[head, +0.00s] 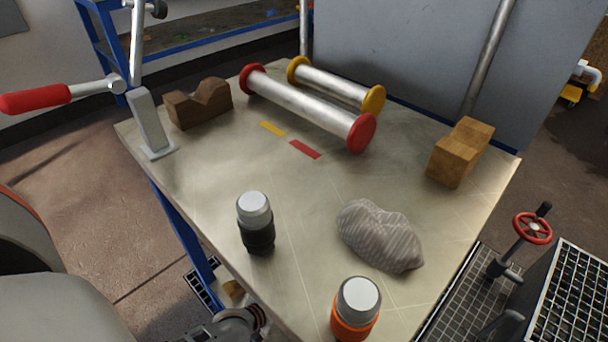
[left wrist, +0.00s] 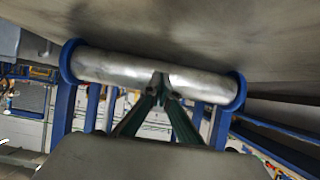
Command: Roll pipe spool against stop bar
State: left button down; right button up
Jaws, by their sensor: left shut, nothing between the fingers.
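A steel pipe spool with blue flanges (left wrist: 125,68) spans the left wrist view, close under a grey surface. My left gripper (left wrist: 160,87) is shut and empty, its dark green fingertips overlapping the pipe's middle; whether they touch is unclear. This blue-flanged spool does not show in the head view. There, a red-flanged spool (head: 298,107) and a yellow-flanged spool (head: 342,85) lie side by side at the back of the metal table (head: 330,190). I cannot pick out a stop bar for certain. My right gripper is not seen.
A wooden V-block (head: 198,104) and a grey upright bracket (head: 150,122) stand at the left. A stepped wooden block (head: 460,152) stands right. A grey cloth (head: 380,236), a black container (head: 256,225) and an orange container (head: 354,310) occupy the front. The table's middle is clear.

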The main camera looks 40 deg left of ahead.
pick_arm(q)
jog(key=shift+s+a+r+p, duration=0.15)
jog(key=shift+s+p, duration=0.2)
jog(key=shift+s, duration=1.5)
jog(key=shift+s+a, duration=0.1)
jog(key=shift+s, duration=1.1)
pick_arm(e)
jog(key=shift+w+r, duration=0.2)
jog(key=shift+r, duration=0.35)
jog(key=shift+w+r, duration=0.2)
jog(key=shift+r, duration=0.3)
pick_arm(q)
jog(key=shift+s, duration=0.1)
